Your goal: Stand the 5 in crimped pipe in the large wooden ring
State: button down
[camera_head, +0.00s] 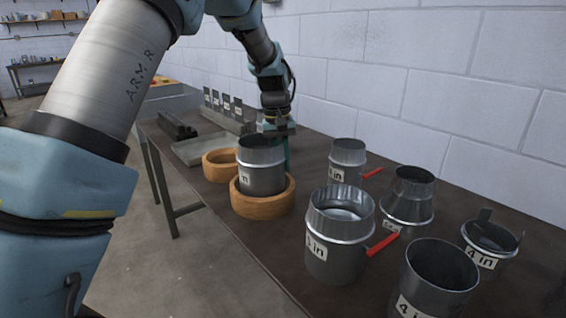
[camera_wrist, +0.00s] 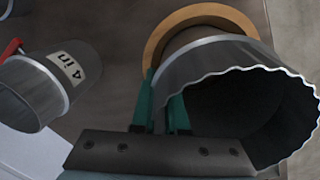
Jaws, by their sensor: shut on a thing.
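The crimped pipe (camera_head: 262,172) is a grey metal cylinder with a raised bead, standing about upright. My gripper (camera_head: 284,150) is at the pipe's back right side. Its teal fingers (camera_wrist: 162,100) are shut on the pipe wall, one on each side.
A second wooden ring (camera_head: 217,167) sits just behind left. A grey tray (camera_head: 198,150) lies beyond it. A red-handled "in" pipe (camera_head: 335,245), a "4 in" pipe (camera_head: 430,285), a tapered piece (camera_head: 408,195) and other fittings crowd the right. The wall (camera_head: 420,80) runs along the bench.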

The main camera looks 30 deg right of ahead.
jog(key=shift+f, duration=0.6)
dwell(0.5)
jog(key=c, duration=0.9)
grip_release()
jog(key=shift+o, duration=0.2)
jog(key=r, duration=0.3)
jog(key=r+b, duration=0.1)
jog(key=r, duration=0.3)
jog(key=a+r+b, duration=0.1)
jog(key=r, duration=0.2)
jog(key=shift+w+r, duration=0.2)
jog(key=shift+r, duration=0.2)
